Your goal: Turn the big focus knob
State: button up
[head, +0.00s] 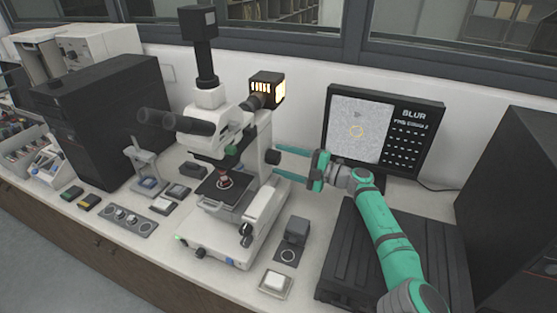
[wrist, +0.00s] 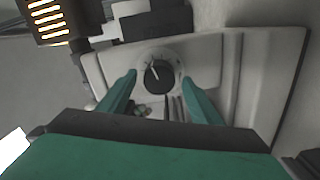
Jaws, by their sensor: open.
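The microscope (head: 262,135) stands on the bench left of my arm. A round black knob (head: 272,157) sits on the right side of its stand. In the wrist view a black knob (wrist: 158,76) with a white pointer line sits on a pale dial with tick marks. My gripper (head: 278,162) is open, and its two green fingers reach toward the stand from the right. In the wrist view my gripper (wrist: 159,80) has one fingertip on each side of the knob, with gaps between. Another black knob (head: 246,229) is lower on the stand. I cannot tell which is the big focus knob.
A monitor (head: 383,130) behind my arm reads BLUR beside a grey picture. The lit lamp housing (head: 266,88) is above the gripper, behind the microscope. A dark ribbed case (head: 350,245) lies under my arm. Small blocks stand in front of it.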

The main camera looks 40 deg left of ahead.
jog(key=v, duration=0.8)
jog(key=shift+d, duration=0.4)
jog(key=shift+w, duration=0.1)
jog(key=shift+c, duration=0.5)
dwell(0.4)
